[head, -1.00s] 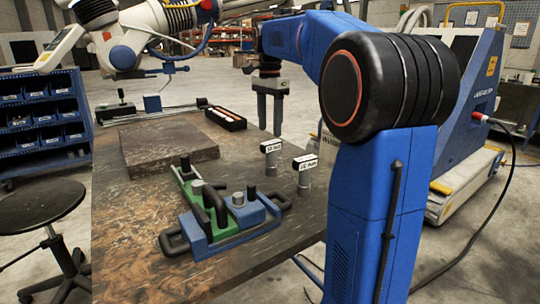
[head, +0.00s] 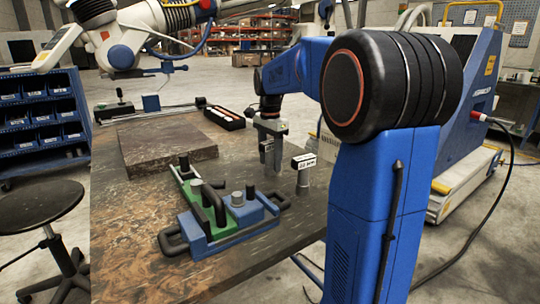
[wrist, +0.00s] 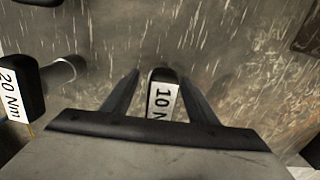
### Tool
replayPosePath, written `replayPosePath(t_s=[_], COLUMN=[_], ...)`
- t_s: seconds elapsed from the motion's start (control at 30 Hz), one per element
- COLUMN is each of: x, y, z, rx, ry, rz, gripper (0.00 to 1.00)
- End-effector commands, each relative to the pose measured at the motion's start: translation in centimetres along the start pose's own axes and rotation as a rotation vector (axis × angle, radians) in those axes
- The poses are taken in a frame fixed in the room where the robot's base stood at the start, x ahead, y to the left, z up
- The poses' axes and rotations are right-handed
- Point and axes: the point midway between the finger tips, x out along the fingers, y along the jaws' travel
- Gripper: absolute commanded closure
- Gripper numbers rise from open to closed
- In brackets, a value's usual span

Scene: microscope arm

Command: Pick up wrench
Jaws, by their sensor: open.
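Two wrenches stand upright on the table (head: 130,260), each with a black head and a white label. The one labelled "10 N…" (wrist: 161,98) shows in the wrist view between the two fingers of my gripper (wrist: 158,85). The one labelled "20 Nm" (wrist: 20,95) is at the left of the wrist view. It appears to be the wrench (head: 304,175) to the right of my gripper (head: 269,160) in the head view.
A blue fixture (head: 203,242) with a green part and black handles sits in front of my gripper. A thick brown plate (head: 165,148) and a black tray (head: 226,119) lie farther back. Another arm (head: 150,18) hangs at the upper left. The table's right edge is near the wrenches.

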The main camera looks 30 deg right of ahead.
Motion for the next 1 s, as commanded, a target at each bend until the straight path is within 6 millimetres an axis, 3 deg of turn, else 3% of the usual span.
replayPosePath(t_s=[0.33,0.57,0.83,1.0], x=[0.8,0.8,0.6,-1.1], y=[0.0,0.0,0.0,-0.1], z=[0.0,0.0,0.0,0.0], rx=[0.000,0.000,0.000,0.000], ry=[0.000,0.000,0.001,0.001], rz=[0.000,0.000,-0.001,-0.003], gripper=[0.47,1.00,1.00,1.00])
